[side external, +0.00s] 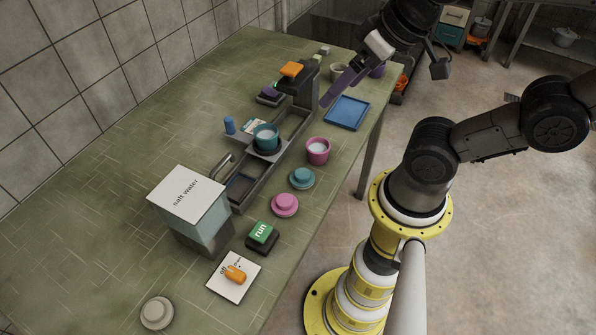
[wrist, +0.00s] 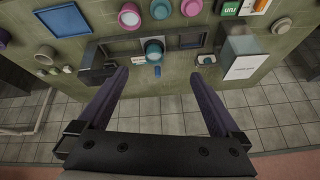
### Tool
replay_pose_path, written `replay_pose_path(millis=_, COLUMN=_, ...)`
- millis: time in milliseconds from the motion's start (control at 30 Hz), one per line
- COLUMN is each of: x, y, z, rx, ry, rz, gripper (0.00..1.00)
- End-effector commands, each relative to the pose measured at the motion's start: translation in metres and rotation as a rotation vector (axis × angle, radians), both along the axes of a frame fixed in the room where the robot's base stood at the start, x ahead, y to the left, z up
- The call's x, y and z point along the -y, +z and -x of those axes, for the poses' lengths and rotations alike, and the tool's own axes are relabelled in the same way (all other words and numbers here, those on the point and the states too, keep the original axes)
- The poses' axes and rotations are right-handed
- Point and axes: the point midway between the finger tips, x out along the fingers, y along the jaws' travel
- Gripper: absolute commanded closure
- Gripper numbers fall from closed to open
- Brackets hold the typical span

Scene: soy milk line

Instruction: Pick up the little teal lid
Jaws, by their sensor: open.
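The little teal lid (side external: 302,176) lies on the green table between the pink cup (side external: 318,149) and the pink lid (side external: 285,203). It also shows at the top edge of the wrist view (wrist: 160,9). My gripper (side external: 327,101) hangs above the far part of the table, near the blue tray (side external: 347,113), well apart from the teal lid. In the wrist view its two purple fingers (wrist: 158,78) are spread wide with nothing held between them. A teal cup (side external: 266,136) stands in the dark line behind the lid.
A black dispenser with an orange top (side external: 291,69) rises over the line. The salt water box (side external: 188,203) stands at the near end. A green run button (side external: 262,233), a card with an orange piece (side external: 234,276) and a cream lid (side external: 157,312) lie nearer. The left table side is clear.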

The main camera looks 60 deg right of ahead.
Motion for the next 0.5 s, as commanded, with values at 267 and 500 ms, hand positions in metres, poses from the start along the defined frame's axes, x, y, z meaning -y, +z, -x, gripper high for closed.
replay_pose_path(millis=267, x=-0.005, y=-0.034, z=-0.051, rx=-0.176, ry=-0.486, rz=-0.229, gripper=0.00)
replay_pose_path(millis=500, x=-0.013, y=-0.100, z=-0.076, rx=-0.399, ry=-0.726, rz=-0.235, gripper=0.00)
